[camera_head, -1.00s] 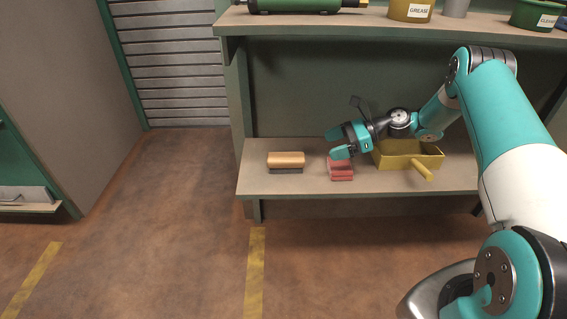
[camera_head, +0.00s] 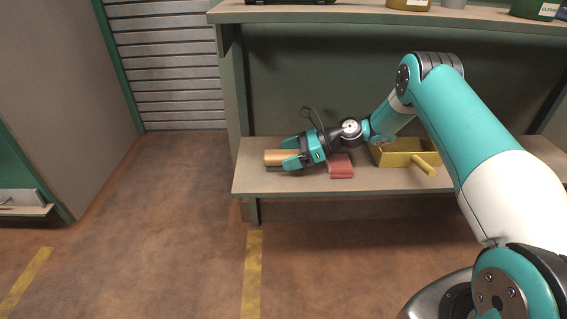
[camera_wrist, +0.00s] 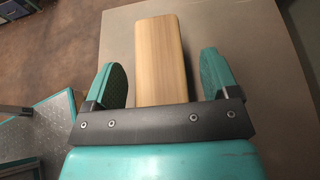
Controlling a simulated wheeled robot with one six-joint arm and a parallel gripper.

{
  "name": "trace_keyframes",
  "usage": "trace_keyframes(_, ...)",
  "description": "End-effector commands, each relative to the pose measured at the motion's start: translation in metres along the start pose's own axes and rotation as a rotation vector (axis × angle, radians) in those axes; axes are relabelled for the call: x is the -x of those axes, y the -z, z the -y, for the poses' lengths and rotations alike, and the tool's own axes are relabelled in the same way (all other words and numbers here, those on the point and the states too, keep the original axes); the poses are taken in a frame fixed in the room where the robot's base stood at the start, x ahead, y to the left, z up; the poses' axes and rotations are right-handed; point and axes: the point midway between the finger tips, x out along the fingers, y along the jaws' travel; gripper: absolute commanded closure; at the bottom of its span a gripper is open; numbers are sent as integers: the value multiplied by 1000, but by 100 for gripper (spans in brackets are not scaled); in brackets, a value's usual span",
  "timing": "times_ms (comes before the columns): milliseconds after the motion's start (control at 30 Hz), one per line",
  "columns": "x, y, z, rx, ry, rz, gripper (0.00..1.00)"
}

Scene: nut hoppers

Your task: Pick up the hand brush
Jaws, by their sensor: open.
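The hand brush (camera_head: 275,157) lies on the lower shelf near its left end, with a light wooden top and a dark underside. In the wrist view its wooden block (camera_wrist: 160,58) runs away from me between the two teal fingers. My gripper (camera_head: 287,153) is open around the brush's right end, one finger on each side. In the wrist view my gripper (camera_wrist: 166,78) shows gaps between both fingers and the wood. The bristles are hidden in the wrist view.
A red block-like stack (camera_head: 340,166) lies just right of the brush, below my wrist. A yellow tray with a handle (camera_head: 402,146) stands further right. The upper shelf (camera_head: 300,14) overhangs this one. The shelf's left end is clear.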

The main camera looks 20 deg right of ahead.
Motion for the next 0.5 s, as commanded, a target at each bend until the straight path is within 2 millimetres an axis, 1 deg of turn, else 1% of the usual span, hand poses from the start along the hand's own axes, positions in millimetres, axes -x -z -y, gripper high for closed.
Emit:
trace_keyframes(133, 0, 0, 0, 0, 0, 0, 19)
trace_keyframes(167, 0, 0, 0, 0, 0, 0, 24)
trace_keyframes(200, 0, 0, 0, 0, 0, 0, 33)
trace_keyframes(267, 0, 0, 0, 0, 0, 0, 47)
trace_keyframes(300, 1, 0, 0, 0, 0, 0, 56)
trace_keyframes(400, 1, 0, 0, 0, 0, 0, 77)
trace_keyframes(500, 1, 0, 0, 0, 0, 0, 77)
